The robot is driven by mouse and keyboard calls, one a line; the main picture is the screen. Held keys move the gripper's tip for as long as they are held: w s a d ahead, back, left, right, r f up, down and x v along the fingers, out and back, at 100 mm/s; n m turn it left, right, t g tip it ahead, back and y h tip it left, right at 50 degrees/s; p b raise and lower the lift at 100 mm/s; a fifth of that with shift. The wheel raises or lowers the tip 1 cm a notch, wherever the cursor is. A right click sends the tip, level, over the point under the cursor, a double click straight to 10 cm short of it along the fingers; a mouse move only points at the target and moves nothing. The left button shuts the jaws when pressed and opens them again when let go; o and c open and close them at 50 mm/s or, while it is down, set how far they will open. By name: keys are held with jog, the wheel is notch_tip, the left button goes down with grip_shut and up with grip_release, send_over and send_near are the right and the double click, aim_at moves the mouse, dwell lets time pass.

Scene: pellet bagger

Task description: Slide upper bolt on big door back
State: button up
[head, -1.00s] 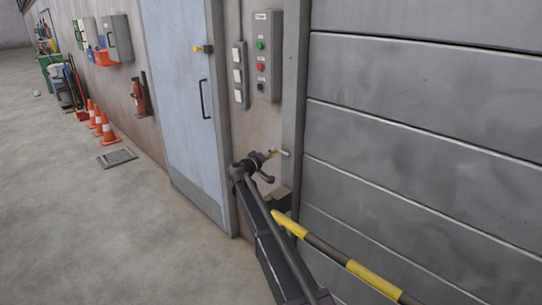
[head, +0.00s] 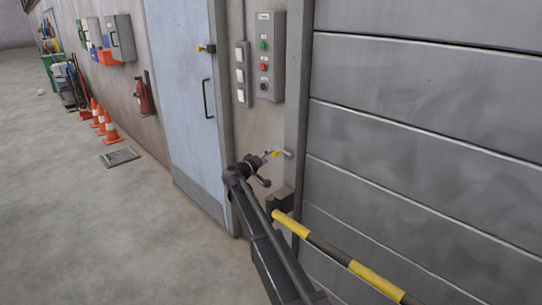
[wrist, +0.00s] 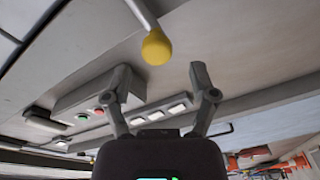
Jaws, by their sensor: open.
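The big door (head: 420,100) is the grey panelled door filling the right of the head view. A bolt handle with a yellow knob (head: 277,154) and a pale rod (head: 287,153) shows beside its left edge. In the wrist view the yellow knob (wrist: 156,47) hangs on a grey rod (wrist: 142,12), above and between the fingertips as pictured. My gripper (head: 265,157) is beside the knob in the head view. Its fingers (wrist: 160,72) are spread in the wrist view, with nothing between them. I cannot tell how far the knob is beyond the fingertips.
A striped yellow and black bar (head: 345,258) crosses in front of the big door below my gripper. A control box (head: 265,55) and switches (head: 240,75) are on the wall above. A blue door (head: 185,100) stands left.

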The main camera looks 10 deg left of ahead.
jog(key=v, duration=0.8)
jog(key=shift+s+a, duration=0.2)
jog(key=shift+s, duration=0.05)
jog(key=m+g+y, duration=0.1)
jog(key=m+g, duration=0.3)
jog(key=g, duration=0.5)
send_over(351, 259)
jog(key=w+a, duration=0.9)
jog(key=w, duration=0.1)
notch_tip(351, 259, down, 12)
jog(key=s+d+f+g+y, duration=0.1)
jog(key=s+d, duration=0.1)
jog(key=s, duration=0.1)
jog(key=s+d+f+m+g+y, duration=0.1)
jog(key=s+d+f, duration=0.1)
jog(key=s+d, duration=0.1)
jog(key=s+d+f+g+y, duration=0.1)
jog(key=s+d+g, duration=0.1)
jog(key=s, duration=0.3)
jog(key=shift+d+f+m, duration=0.25)
jog(key=shift+m, duration=0.05)
jog(key=s+d+f+g+y, duration=0.2)
jog(key=s+y, duration=0.3)
jog(key=s, duration=0.7)
notch_tip(351, 259, up, 15)
jog(key=p, duration=1.5)
jog(key=shift+w+d+m, duration=0.15)
jog(key=shift+w+m, duration=0.1)
jog(key=shift+m, duration=0.15)
